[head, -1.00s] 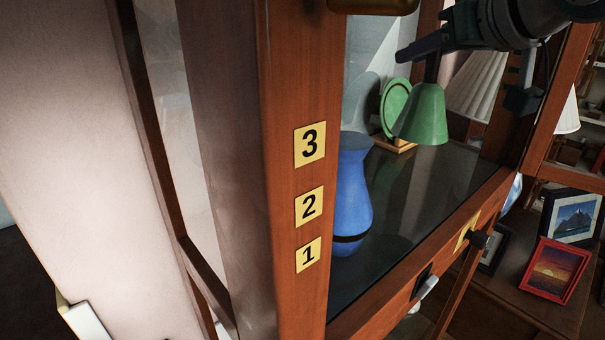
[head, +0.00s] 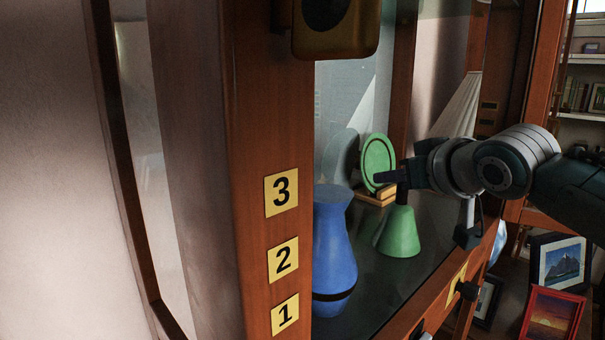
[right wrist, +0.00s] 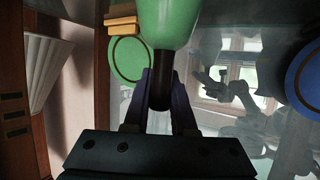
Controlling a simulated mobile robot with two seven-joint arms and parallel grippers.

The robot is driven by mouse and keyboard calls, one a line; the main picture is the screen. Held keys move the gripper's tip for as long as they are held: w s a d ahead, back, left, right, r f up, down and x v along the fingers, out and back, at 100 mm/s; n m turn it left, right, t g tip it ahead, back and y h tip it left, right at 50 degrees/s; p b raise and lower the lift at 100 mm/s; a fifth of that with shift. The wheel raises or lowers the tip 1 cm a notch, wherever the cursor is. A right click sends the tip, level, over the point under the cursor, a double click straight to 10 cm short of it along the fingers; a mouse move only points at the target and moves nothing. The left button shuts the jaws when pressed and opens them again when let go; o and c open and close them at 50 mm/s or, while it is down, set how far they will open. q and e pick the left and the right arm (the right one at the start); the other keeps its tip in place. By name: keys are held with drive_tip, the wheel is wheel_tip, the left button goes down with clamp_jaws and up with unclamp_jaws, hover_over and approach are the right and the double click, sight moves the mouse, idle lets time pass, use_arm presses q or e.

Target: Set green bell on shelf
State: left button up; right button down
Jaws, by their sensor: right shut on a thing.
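The green bell (head: 398,234) is upright at the shelf (head: 375,282) inside the cabinet, mouth down. I cannot tell whether its rim touches the dark shelf surface. My right gripper (head: 392,180) is shut on the bell's dark handle at the top. In the right wrist view the bell (right wrist: 168,20) shows with its dark handle (right wrist: 160,85) between the fingers (right wrist: 160,92). My left gripper is not in view.
A blue vase (head: 335,250) stands left of the bell. A green plate (head: 378,162) on a wooden stand is behind it. The cabinet's front post (head: 255,120) with number plates stands at the left. Framed pictures (head: 560,262) are at the lower right.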

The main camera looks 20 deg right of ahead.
drive_tip(key=shift+f, duration=0.1)
drive_tip(key=c, duration=0.7)
unclamp_jaws()
drive_tip(key=shift+c, duration=0.2)
drive_tip(key=shift+r, duration=0.25)
drive_tip(key=p+v, duration=0.2)
drive_tip(key=v, duration=0.9)
drive_tip(key=s+a+f+n+g, duration=0.1)
drive_tip(key=s+a+f+g, duration=0.4)
drive_tip(key=s, duration=0.7)
drive_tip(key=s+a+f+n+g+y, duration=0.1)
drive_tip(key=s+a+f+n+g, duration=0.1)
drive_tip(key=s+a+f+g, duration=0.2)
drive_tip(key=s+a+f, duration=0.3)
drive_tip(key=s+f, duration=0.3)
drive_tip(key=s, duration=0.2)
drive_tip(key=shift+s+a+g+y, duration=0.15)
drive_tip(key=shift+a+g+y, duration=0.15)
drive_tip(key=shift+a+g, duration=0.1)
drive_tip(key=shift+f, duration=0.1)
